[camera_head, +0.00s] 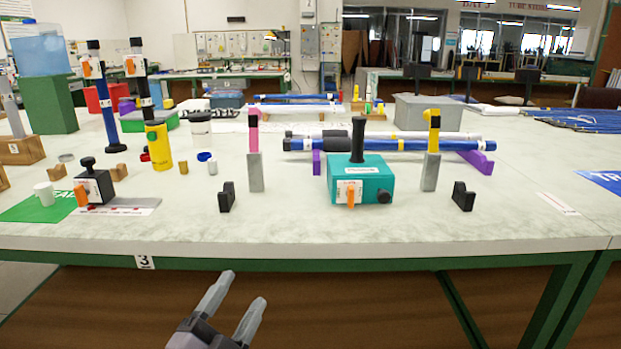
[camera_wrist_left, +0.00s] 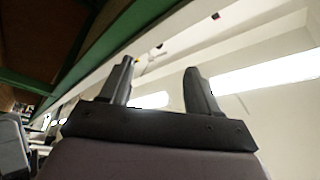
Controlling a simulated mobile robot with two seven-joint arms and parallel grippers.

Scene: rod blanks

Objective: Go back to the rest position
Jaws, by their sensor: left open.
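My left gripper (camera_head: 232,306) is in front of the table's front edge and lower than the tabletop in the head view. Its two fingers are apart with nothing between them. The left wrist view also shows the open, empty gripper (camera_wrist_left: 160,85), with a wall and bright strips beyond it. My right gripper is in neither view.
The table (camera_head: 300,238) has a green frame and a pale top. On it stand a teal box (camera_head: 372,182), two small black supports (camera_head: 227,197) (camera_head: 463,197), a black block (camera_head: 95,183) and a yellow cylinder (camera_head: 158,147). Blue rods (camera_head: 410,145) lie behind.

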